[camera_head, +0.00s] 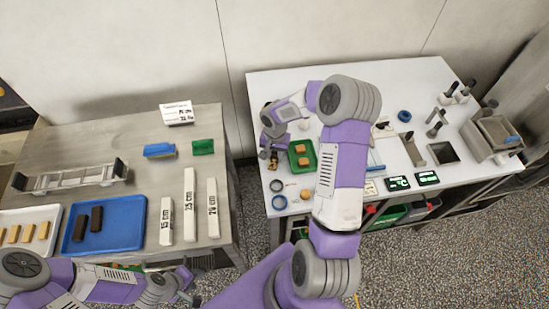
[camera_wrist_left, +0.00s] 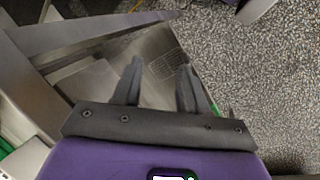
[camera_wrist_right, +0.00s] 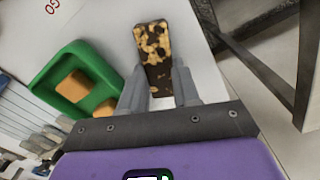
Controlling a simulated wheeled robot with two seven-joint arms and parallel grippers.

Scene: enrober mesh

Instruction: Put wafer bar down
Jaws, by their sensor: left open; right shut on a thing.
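The wafer bar (camera_wrist_right: 154,50), dark brown with pale nut pieces on top, is between the fingers of my right gripper (camera_wrist_right: 159,82), which is shut on it. In the head view my right gripper (camera_head: 270,151) is over the left part of the white table, just left of a green tray (camera_head: 291,154). The bar is mostly hidden there, and I cannot tell whether it touches the table.
The green tray holds two tan pieces (camera_head: 302,156).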

